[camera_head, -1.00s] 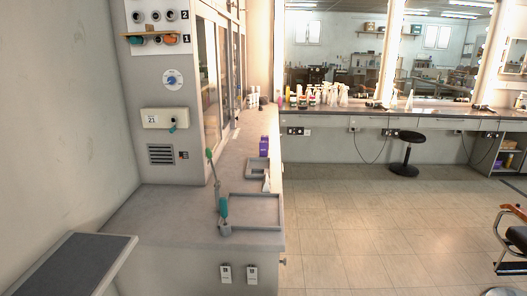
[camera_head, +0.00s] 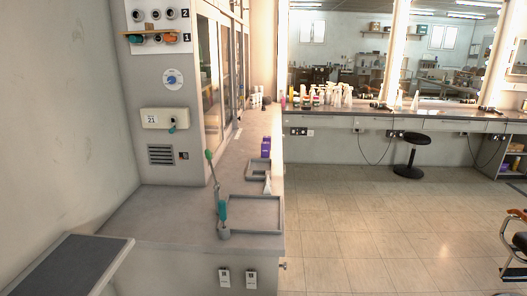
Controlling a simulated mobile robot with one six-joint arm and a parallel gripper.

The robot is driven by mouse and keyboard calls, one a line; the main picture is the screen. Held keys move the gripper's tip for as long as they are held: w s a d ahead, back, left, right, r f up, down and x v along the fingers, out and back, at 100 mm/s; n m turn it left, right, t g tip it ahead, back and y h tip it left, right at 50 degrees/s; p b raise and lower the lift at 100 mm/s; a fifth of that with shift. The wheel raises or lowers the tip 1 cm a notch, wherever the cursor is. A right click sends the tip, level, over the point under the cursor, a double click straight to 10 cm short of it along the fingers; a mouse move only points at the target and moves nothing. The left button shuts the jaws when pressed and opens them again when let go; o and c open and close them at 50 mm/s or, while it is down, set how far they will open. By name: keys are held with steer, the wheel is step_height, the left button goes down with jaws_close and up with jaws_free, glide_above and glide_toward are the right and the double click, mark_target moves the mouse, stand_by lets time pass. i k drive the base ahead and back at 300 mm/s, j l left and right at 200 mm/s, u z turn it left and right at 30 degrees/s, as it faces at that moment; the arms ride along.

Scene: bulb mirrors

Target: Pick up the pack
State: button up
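A small upright purple box (camera_head: 266,147), which may be the pack, stands on the grey side counter (camera_head: 165,215), towards its far end by the right edge. It stands just behind a small square grey tray (camera_head: 258,179). It is small in the picture and any print on it cannot be read. My gripper is not in view.
A larger grey tray (camera_head: 254,230) lies near the counter's front. A teal-handled lever device (camera_head: 222,210) stands at its left edge. A white cone-shaped thing (camera_head: 267,186) is between the trays. A black stool (camera_head: 409,160) stands across the open tiled floor (camera_head: 370,225).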

mark_target(265, 146)
steer(key=i+l+z, duration=0.2)
steer(key=i+l, duration=0.15)
steer(key=i+l+z, duration=0.25)
steer(key=i, duration=0.15)
steer(key=i+l+z, duration=0.2)
steer(key=i, duration=0.2)
steer(key=i+l+z, duration=0.25)
steer(key=i, duration=0.2)
steer(key=i+j+u, duration=0.15)
steer(key=i+u, duration=0.2)
steer(key=i, duration=0.3)
steer(key=i+u, duration=0.35)
steer(key=i, duration=0.3)
steer(key=i+l+u, duration=0.15)
steer(key=i+u, duration=0.15)
steer(key=i, duration=0.35)
steer(key=i+u, duration=0.2)
steer(key=u, duration=0.25)
steer(key=i+j+u, duration=0.1)
steer(key=u, duration=0.3)
steer(key=i+l+u, duration=0.1)
steer(key=i+u, duration=0.2)
steer(key=u, duration=0.15)
steer(key=i+l+u, duration=0.15)
steer(key=u, duration=0.3)
steer(key=i+l+u, duration=0.2)
steer(key=u, duration=0.2)
steer(key=i+l+u, duration=0.1)
steer(key=l+u, duration=0.15)
steer(key=u, duration=0.2)
